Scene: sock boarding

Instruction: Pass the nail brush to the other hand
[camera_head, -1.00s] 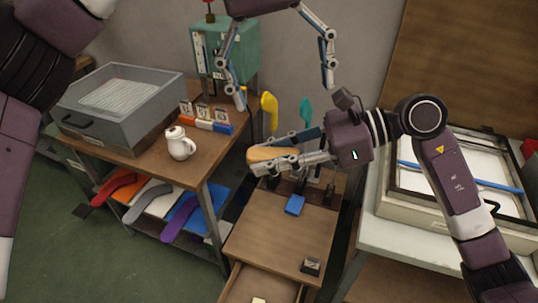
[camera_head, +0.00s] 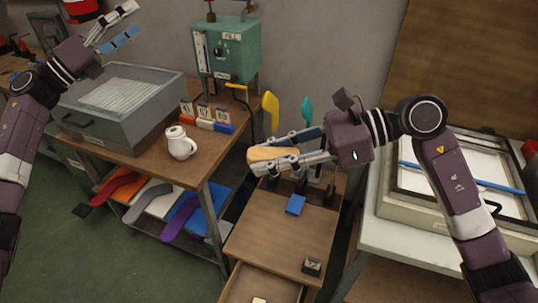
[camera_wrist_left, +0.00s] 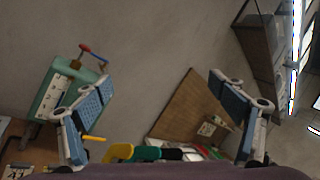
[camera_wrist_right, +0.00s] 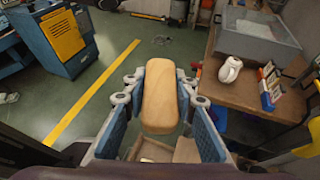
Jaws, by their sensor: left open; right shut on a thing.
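The nail brush (camera_head: 268,154) shows as a tan, rounded wooden block in the head view. My right gripper (camera_head: 290,150) is shut on it and holds it in the air above the small wooden cabinet. In the right wrist view the nail brush (camera_wrist_right: 160,97) sits lengthwise between the blue finger pads; its bristles are not visible. My left gripper (camera_head: 125,28) is at the upper left of the head view, above the grey bin and well apart from the brush. The left wrist view shows its two fingers (camera_wrist_left: 160,105) spread with nothing between them.
A grey bin (camera_head: 150,115) and a white jug (camera_head: 181,145) stand on the wooden table, with a green box (camera_head: 222,58) behind. Yellow (camera_head: 270,110) and teal (camera_head: 306,110) upright forms stand behind the cabinet (camera_head: 265,235), whose drawer is open. A blue block (camera_head: 295,205) lies on top.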

